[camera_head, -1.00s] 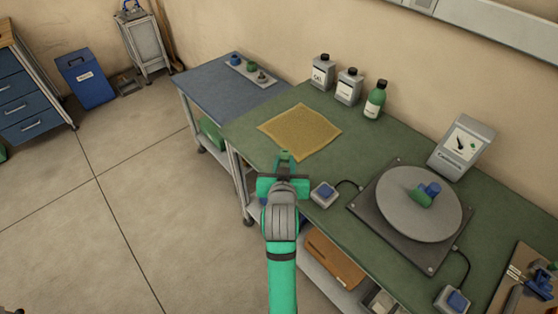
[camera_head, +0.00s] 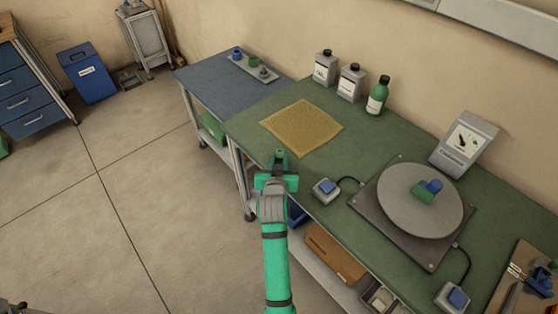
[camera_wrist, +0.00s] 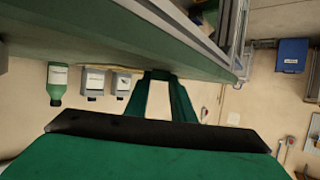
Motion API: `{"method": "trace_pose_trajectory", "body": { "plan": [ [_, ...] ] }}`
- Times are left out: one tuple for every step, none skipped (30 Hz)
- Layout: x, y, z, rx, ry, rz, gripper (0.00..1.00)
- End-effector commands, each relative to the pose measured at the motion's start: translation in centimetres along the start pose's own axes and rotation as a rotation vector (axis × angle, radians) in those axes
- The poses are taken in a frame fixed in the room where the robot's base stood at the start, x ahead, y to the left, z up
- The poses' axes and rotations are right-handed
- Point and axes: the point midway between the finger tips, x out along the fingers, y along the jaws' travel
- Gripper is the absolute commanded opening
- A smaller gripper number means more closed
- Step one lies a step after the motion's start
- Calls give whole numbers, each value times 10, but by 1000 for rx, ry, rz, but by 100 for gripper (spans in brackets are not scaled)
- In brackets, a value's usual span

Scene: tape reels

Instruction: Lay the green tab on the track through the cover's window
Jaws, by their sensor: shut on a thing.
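My gripper (camera_head: 280,158) is above the near left edge of the green bench, pointing toward the back wall. To the right, a round grey disc (camera_head: 400,213), seemingly the cover, sits on a dark square base (camera_head: 430,257). A blue piece (camera_head: 434,186) and a green piece (camera_head: 421,196) are near its middle. I cannot make out the window or the track.
A yellow mat (camera_head: 302,128) lies on the bench (camera_head: 335,165). A green bottle (camera_head: 377,96) and two grey containers stand behind it. A switch box with a blue button (camera_head: 326,188) is just right of my gripper.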

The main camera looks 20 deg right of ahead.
Motion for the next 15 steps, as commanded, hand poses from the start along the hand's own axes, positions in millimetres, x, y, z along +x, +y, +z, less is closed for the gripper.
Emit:
{"method": "trace_pose_trajectory", "body": {
  "plan": [
    [0,0,-1,0,1,0,2],
    [0,0,-1,0,1,0,2],
    [0,0,-1,0,1,0,2],
    [0,0,-1,0,1,0,2],
    [0,0,-1,0,1,0,2],
    [0,0,0,0,0,0,2],
    [0,0,1,0,0,0,2],
    [1,0,2,0,0,0,2],
    [1,0,3,0,0,0,2],
    [1,0,4,0,0,0,2],
    [2,0,4,0,0,0,2],
    [2,0,5,0,0,0,2],
    [2,0,6,0,-1,0,2],
    [3,0,7,0,-2,0,2],
    [3,0,9,0,-3,0,2]
  ]
}}
